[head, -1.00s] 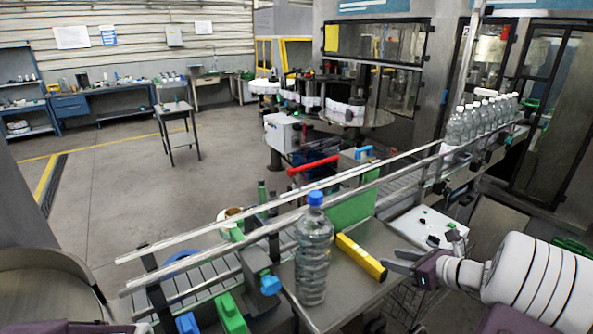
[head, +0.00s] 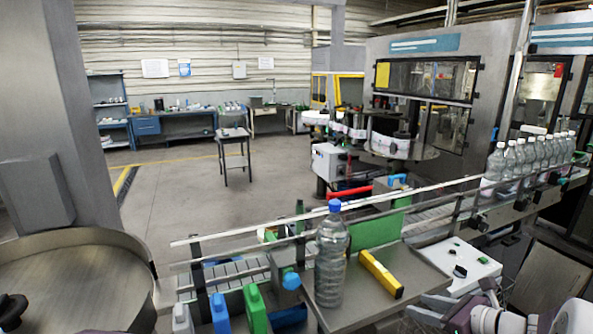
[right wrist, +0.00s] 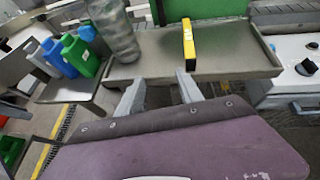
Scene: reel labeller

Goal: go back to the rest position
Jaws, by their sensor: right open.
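My right gripper (head: 431,308) is low at the right of the head view, in front of the metal side table and apart from everything on it. In the right wrist view its two grey fingers (right wrist: 158,92) stand wide apart with nothing between them. A clear bottle with a blue cap (head: 331,258) stands upright on the side table. A yellow and black bar (head: 381,273) lies to the bottle's right. My left gripper does not show in the head view.
The metal side table (head: 350,312) adjoins the conveyor. Blue, green and white jugs (head: 255,308) stand left of the bottle. A white box (head: 462,264) is right of the table. A round metal turntable (head: 75,285) is at left. Several bottles (head: 520,158) line the conveyor.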

